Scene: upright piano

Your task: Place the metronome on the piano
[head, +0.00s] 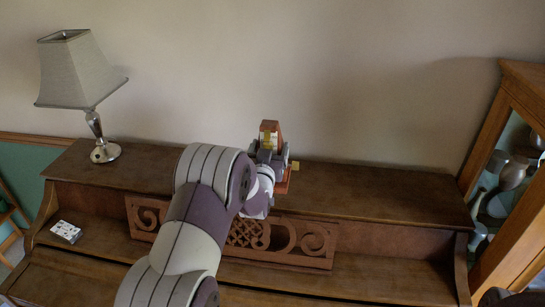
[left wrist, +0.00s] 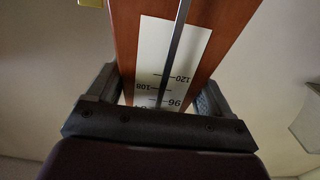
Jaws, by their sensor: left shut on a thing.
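The metronome (head: 270,130) is a reddish-brown wooden body at the middle of the piano's top, partly hidden behind my left gripper. In the left wrist view the metronome (left wrist: 125,45) shows its white scale with numbers and a metal rod. My left gripper (head: 270,158) is shut on the metronome, with a finger on each side of it in the left wrist view (left wrist: 157,100). The metronome looks upright over the piano top (head: 370,185). I cannot tell whether its base touches the wood.
A lamp (head: 80,75) stands at the left end of the piano top. A small card box (head: 66,231) lies on the lower ledge at left. A glass-doored cabinet (head: 510,110) stands at the right. The piano top right of the metronome is clear.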

